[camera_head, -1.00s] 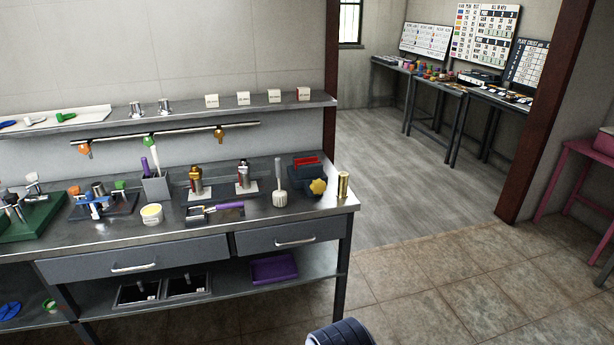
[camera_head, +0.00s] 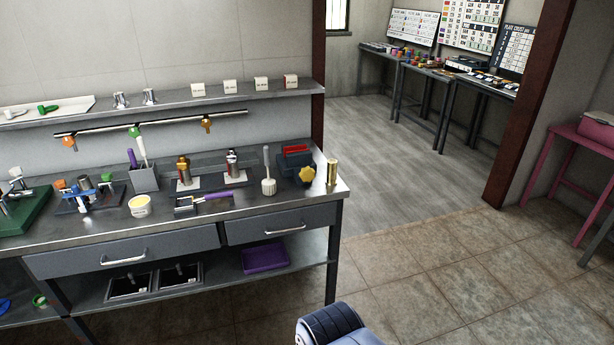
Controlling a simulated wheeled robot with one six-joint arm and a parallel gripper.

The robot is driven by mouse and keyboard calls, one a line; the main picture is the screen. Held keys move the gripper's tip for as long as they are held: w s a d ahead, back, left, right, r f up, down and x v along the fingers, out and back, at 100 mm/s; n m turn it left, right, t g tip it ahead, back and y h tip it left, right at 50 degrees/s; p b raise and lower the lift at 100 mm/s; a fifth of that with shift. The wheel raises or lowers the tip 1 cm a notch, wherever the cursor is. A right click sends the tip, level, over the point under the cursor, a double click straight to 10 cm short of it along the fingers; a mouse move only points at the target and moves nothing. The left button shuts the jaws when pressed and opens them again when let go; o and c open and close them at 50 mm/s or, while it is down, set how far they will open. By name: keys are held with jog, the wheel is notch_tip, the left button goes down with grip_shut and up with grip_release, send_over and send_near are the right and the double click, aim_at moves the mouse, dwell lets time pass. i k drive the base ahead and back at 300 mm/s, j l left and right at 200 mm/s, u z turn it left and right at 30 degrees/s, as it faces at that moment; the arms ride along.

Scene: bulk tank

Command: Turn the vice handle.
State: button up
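The vice (camera_head: 290,162) is a dark blue-grey block with red showing at its top, near the right end of the steel workbench (camera_head: 215,219). Its yellow lobed handle (camera_head: 306,175) faces the front right of the bench. A brass cylinder (camera_head: 332,172) stands upright just right of the handle. My gripper is not in view.
A brush with a white head (camera_head: 268,184) stands left of the vice. A tool with a purple handle (camera_head: 214,196) lies further left. A shelf (camera_head: 180,106) with small boxes runs above the bench. Tiled floor is clear to the right. A pink table (camera_head: 572,160) stands far right.

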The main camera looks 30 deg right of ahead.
aim_at(307, 174)
jog(key=i+z, duration=0.45)
jog(key=i+j+z, duration=0.3)
jog(key=i+z, duration=0.2)
